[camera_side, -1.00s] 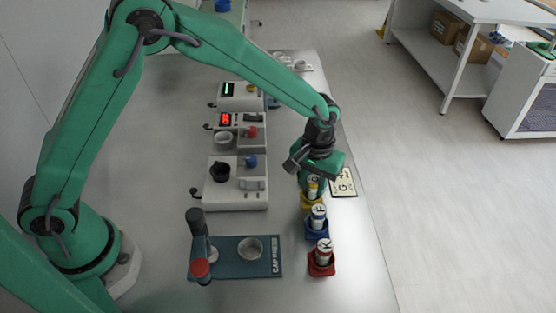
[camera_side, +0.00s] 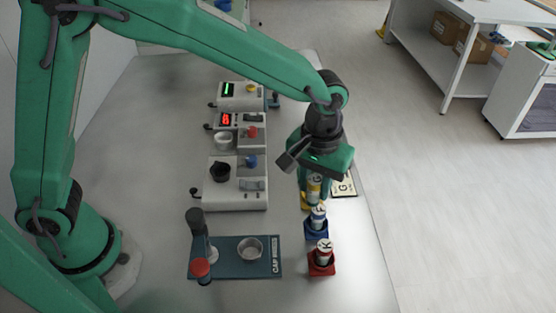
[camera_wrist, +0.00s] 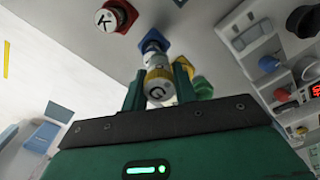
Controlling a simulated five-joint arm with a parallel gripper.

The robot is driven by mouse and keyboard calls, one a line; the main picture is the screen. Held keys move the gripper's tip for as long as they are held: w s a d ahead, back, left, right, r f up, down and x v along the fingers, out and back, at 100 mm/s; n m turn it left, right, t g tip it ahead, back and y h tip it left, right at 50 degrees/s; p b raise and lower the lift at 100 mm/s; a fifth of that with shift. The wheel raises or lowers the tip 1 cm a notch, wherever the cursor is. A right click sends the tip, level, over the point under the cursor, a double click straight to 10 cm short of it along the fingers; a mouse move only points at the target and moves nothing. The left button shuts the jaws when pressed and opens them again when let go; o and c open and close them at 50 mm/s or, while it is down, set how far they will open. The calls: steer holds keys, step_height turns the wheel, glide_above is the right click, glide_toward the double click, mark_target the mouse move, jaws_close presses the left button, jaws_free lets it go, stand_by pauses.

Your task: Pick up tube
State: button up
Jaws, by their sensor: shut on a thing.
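My gripper (camera_side: 316,176) is shut on the tube marked G (camera_side: 315,187), a white tube with a yellow band. In the wrist view the G tube (camera_wrist: 159,86) sits between the two green fingers, its lettered cap facing the camera. The yellow holder (camera_side: 305,201) is close below and partly hidden; in the wrist view the yellow holder (camera_wrist: 203,88) shows to the right of the tube. The F tube (camera_side: 318,213) stands in a blue holder (camera_side: 316,232). The K tube (camera_side: 323,248) stands in a red holder (camera_side: 321,267).
A G label plate (camera_side: 345,186) lies right of the gripper. White devices (camera_side: 236,193) line the table's left-middle. The table's right edge is close to the tubes.

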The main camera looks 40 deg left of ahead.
steer(key=shift+s+d+r, duration=0.45)
steer(key=shift+s+r, duration=0.05)
steer(key=shift+s, duration=0.2)
steer(key=shift+s+d+r, duration=0.45)
steer(key=shift+s+r, duration=0.05)
steer(key=shift+s, duration=0.2)
steer(key=s+a+n, duration=0.2)
steer(key=a+n, duration=0.2)
steer(key=a, duration=2.1)
steer(key=shift+a+f+n, duration=0.15)
steer(key=shift+a+n, duration=0.15)
steer(key=shift+a, duration=0.05)
steer(key=shift+f, duration=0.15)
steer(key=shift+f, duration=2.7)
steer(key=shift+f, duration=0.6)
